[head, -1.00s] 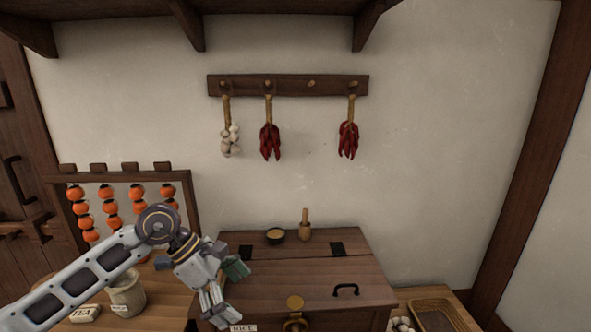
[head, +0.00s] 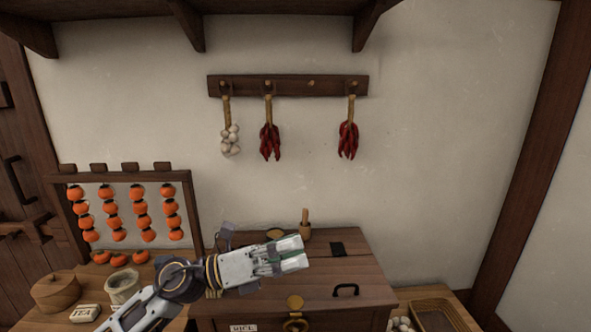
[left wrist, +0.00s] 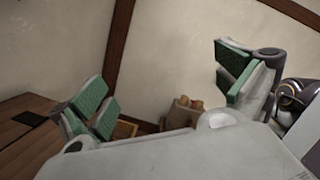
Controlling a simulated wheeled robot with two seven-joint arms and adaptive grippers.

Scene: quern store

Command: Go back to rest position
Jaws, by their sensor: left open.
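My left gripper (head: 292,256) comes in from the lower left in the head view and points right, in front of and above the wooden chest (head: 322,280). It is open and empty. In the left wrist view its green-padded fingers (left wrist: 165,90) stand wide apart with nothing between them. The arm hides part of the chest's lid and the lower part of the things standing on it. My right gripper is not in view.
Garlic (head: 230,140) and red chilli bunches (head: 270,141) hang from a wall rack (head: 288,86). Persimmon strings (head: 140,213) hang on a frame at left. A crock (head: 123,287), round lidded box (head: 56,291) and wooden pestle (head: 305,218) stand nearby. A basket (head: 434,308) is at lower right.

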